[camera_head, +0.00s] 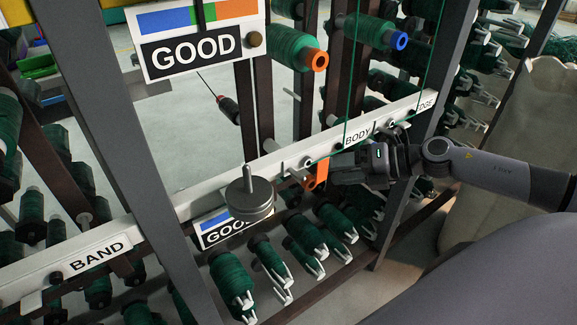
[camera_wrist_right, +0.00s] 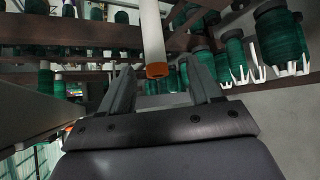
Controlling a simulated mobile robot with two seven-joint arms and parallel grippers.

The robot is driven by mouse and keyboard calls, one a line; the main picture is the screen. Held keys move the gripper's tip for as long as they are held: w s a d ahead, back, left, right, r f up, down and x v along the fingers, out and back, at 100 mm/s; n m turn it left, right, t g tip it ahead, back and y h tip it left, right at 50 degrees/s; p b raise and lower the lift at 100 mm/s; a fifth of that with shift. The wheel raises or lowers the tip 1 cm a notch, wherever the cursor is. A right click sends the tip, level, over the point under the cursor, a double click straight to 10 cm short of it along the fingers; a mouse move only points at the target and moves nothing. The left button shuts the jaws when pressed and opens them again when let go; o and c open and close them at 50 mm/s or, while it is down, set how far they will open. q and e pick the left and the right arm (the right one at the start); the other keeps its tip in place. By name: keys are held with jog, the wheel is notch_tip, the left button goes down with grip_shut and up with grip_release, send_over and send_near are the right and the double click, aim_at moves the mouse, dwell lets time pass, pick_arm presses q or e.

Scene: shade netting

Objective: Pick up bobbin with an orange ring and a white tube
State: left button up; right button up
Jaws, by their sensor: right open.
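In the right wrist view a bare white tube (camera_wrist_right: 152,35) with an orange ring (camera_wrist_right: 157,70) at its near end points down between the fingers of my right gripper (camera_wrist_right: 160,82). The fingers stand apart on either side of it, and no contact shows. In the head view my right gripper (camera_head: 333,172) comes in from the right at the white rail, beside an orange piece (camera_head: 317,174) below the BODY label. The white tube is hidden there. Higher up, a green-wound bobbin (camera_head: 291,46) has an orange end. My left gripper is not in view.
The white rail (camera_head: 195,213) with BAND, BODY and EDGE labels crosses the frame. Dark posts (camera_head: 115,110) and several green bobbins (camera_head: 231,277) crowd around. A GOOD sign (camera_head: 195,40) hangs upper left; green threads run near my gripper.

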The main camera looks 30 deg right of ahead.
aim_at(305, 172)
jog(key=shift+w+a, duration=0.8)
jog(key=shift+w, duration=0.1)
jog(key=shift+w+a, duration=0.1)
jog(key=shift+a, duration=0.05)
jog(key=shift+b+x, duration=0.5)
jog(key=shift+x, duration=1.9)
jog(key=c, duration=1.1)
